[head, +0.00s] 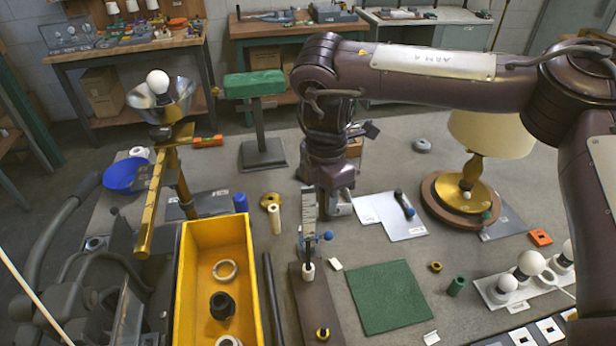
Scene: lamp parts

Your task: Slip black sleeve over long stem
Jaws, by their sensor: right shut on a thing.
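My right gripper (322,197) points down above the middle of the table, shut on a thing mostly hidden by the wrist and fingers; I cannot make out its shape. Just below it stand a pale graduated metal strip (309,210) and a blue knob (328,236). Under these, a narrow brown board (312,305) carries a pale upright pin (308,270) at its far part and a brass fitting (322,334) at its near end. I cannot tell which upright is the long stem. A black flanged sleeve-like part (222,305) stands in the yellow tray (248,250). My left gripper is not clearly seen.
Pale rings (223,270) lie in the yellow tray. A dark rod (273,300) lies between tray and board. A green mat (388,297) lies to the right. A shaded lamp (472,185) stands at right, bulbs (530,264) nearer. A brass stand with a bulb (158,82) rises at left.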

